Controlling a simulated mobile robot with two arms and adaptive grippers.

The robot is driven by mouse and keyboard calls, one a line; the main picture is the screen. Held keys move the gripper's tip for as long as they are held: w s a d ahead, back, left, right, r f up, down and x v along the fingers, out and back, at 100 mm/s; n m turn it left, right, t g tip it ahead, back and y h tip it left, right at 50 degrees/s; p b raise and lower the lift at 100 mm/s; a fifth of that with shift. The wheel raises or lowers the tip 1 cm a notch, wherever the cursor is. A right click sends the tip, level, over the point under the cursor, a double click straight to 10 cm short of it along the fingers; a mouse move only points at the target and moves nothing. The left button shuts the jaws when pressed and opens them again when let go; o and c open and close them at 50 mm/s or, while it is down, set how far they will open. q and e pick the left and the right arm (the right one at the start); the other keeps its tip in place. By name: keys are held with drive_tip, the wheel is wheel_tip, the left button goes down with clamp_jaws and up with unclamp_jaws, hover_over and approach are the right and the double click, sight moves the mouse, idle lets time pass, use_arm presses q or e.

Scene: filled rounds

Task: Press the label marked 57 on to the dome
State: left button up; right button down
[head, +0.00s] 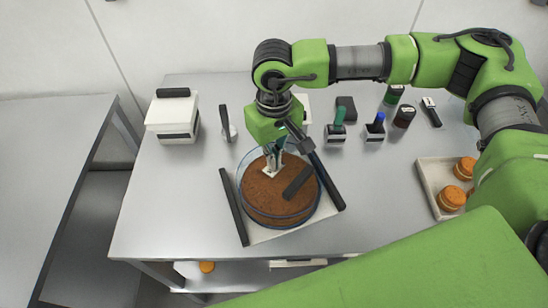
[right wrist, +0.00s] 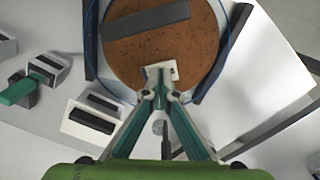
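The dome (head: 264,198) shows as a brown, speckled round top inside a clear rim, on a white board. It also fills the upper middle of the right wrist view (right wrist: 193,52). A dark bar lies across it. My right gripper (head: 275,160) points down over its far part. In the right wrist view its fingertips (right wrist: 161,92) come together at the near edge of a small white label (right wrist: 168,70) with a dark mark. The number is too small to read. The label is at the brown surface; I cannot tell if it touches. My left gripper is not in view.
Dark bars (head: 234,207) flank the dome on the board. A white box (head: 172,117) stands at the left. Stamps (head: 337,130) and small bottles (head: 404,116) stand at the back right. A tray (head: 431,176) with orange rounds is at the right. The table's front left is clear.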

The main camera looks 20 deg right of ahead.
drive_tip(key=shift+f+b, duration=0.25)
drive_tip(key=shift+b, duration=0.4)
idle(1.5)
idle(0.4)
wheel_tip(320, 180, up, 8)
drive_tip(key=p, duration=0.3)
idle(0.7)
idle(0.5)
